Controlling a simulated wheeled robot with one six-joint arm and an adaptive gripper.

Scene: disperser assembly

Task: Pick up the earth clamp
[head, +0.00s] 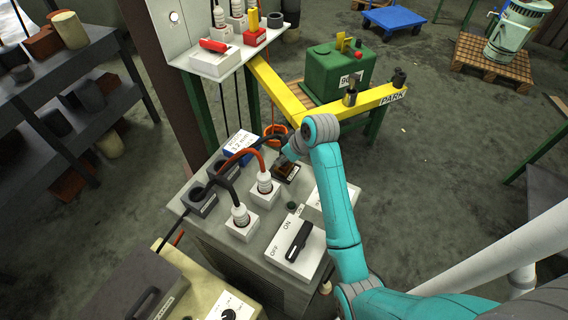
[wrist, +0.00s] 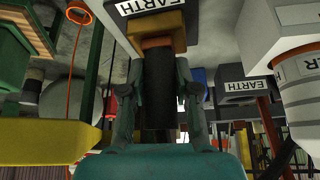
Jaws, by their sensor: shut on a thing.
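The earth clamp shows in the wrist view as a dark upright grip (wrist: 158,92) with an orange-brown part at its end. My gripper (wrist: 157,80) is shut on it, with one finger on each side of the dark grip. The orange-brown end meets a block labelled EARTH (wrist: 152,8); I cannot tell whether it is seated there or just apart. In the head view, my gripper (head: 284,160) is at the small brown-topped holder (head: 286,172) on the grey cabinet top. The arm and fingers largely hide the clamp there.
On the cabinet, white sockets with plugs (head: 264,187), cables, grey holders (head: 200,198) and an ON/OFF switch box (head: 298,248) stand close by. A yellow PARK bar (head: 374,101) and a green box (head: 338,72) are behind. A shelf rack (head: 60,100) is at left.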

